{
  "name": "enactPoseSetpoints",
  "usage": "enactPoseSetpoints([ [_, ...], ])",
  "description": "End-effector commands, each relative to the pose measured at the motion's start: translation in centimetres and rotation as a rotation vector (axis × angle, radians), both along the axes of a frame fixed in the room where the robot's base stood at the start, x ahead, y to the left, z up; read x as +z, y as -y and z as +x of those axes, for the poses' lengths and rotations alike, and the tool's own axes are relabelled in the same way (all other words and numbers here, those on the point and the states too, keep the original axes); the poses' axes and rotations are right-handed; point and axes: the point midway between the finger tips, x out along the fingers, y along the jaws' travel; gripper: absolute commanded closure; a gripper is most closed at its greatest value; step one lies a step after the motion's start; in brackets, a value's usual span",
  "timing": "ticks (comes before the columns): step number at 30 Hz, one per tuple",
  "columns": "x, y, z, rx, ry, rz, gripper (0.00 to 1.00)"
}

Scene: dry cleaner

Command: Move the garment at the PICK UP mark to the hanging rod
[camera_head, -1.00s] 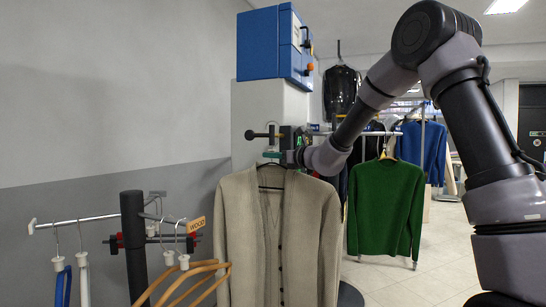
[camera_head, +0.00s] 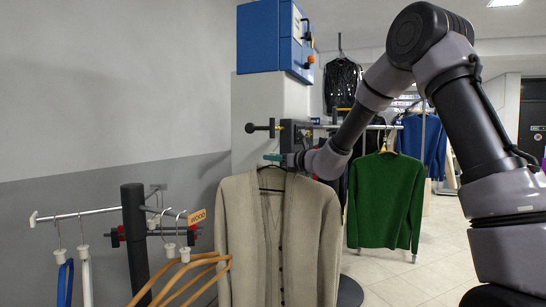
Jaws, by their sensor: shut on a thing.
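A beige cardigan (camera_head: 305,235) hangs upright on a dark hanger in front of me, at the middle of the view. My gripper (camera_head: 276,158) is at the top of its hanger, with the garment hanging below, and is shut on the hanger's hook. The fingertips are small and partly hidden by the wrist. A rod (camera_head: 345,127) runs behind my gripper to the right, with a green sweater (camera_head: 386,203) hanging on it. The PICK UP mark cannot be made out.
At the lower left a dark post (camera_head: 134,235) carries arms with wooden hangers (camera_head: 190,275), close to the cardigan's left side. A blue box (camera_head: 265,42) is mounted above. A blue garment (camera_head: 434,145) and a black jacket (camera_head: 342,85) hang behind. Floor at right is clear.

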Motion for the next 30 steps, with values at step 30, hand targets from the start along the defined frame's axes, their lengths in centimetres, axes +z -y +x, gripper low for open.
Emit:
enactPoseSetpoints([
  [30,-0.26,-0.01,0.02,0.000,0.002,0.002,0.65],
])
